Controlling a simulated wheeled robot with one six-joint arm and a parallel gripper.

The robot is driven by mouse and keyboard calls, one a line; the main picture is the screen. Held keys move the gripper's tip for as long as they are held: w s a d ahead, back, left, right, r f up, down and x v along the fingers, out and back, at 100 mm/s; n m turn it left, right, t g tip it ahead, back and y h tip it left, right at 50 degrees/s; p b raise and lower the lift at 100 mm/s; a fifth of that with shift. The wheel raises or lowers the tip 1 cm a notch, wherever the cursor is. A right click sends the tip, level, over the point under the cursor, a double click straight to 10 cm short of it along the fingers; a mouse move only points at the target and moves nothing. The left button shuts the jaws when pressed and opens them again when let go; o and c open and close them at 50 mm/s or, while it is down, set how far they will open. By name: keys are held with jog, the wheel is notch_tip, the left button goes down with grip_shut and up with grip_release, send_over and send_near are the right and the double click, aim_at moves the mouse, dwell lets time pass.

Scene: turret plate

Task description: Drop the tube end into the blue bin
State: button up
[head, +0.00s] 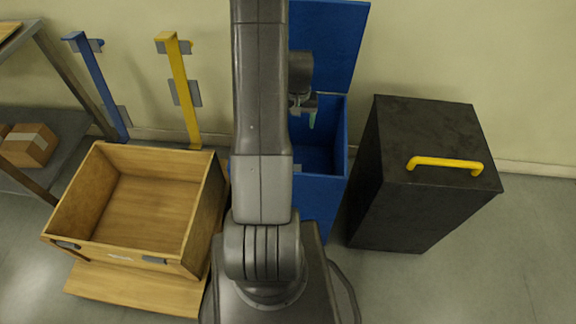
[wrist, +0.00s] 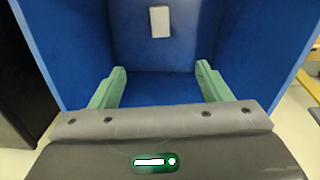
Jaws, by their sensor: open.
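The blue bin (head: 318,158) stands open behind my arm, with its blue lid (head: 330,35) raised at the back. My gripper (head: 303,113) is over the bin's opening. In the wrist view its green fingers (wrist: 160,88) are apart with nothing between them, pointing into the blue bin (wrist: 85,40). A small pale rectangular piece (wrist: 159,21) shows against the blue inside; I cannot tell whether it is the tube end or a label. No tube end can be made out for certain. My arm hides the bin's left part in the head view.
A black box (head: 430,135) with a yellow handle stands close right of the bin. An open wooden crate (head: 190,225) is at the left. Yellow (head: 183,95) and blue (head: 100,90) posts stand by the wall, and a shelf (head: 60,130) is at far left.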

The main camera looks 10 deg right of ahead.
notch_tip(320, 180, up, 11)
jog(key=p, duration=0.1)
dwell(0.3)
notch_tip(320, 180, down, 14)
jog(key=b, duration=0.2)
jog(key=shift+r+p, duration=1.35)
jog(key=shift+r, duration=0.75)
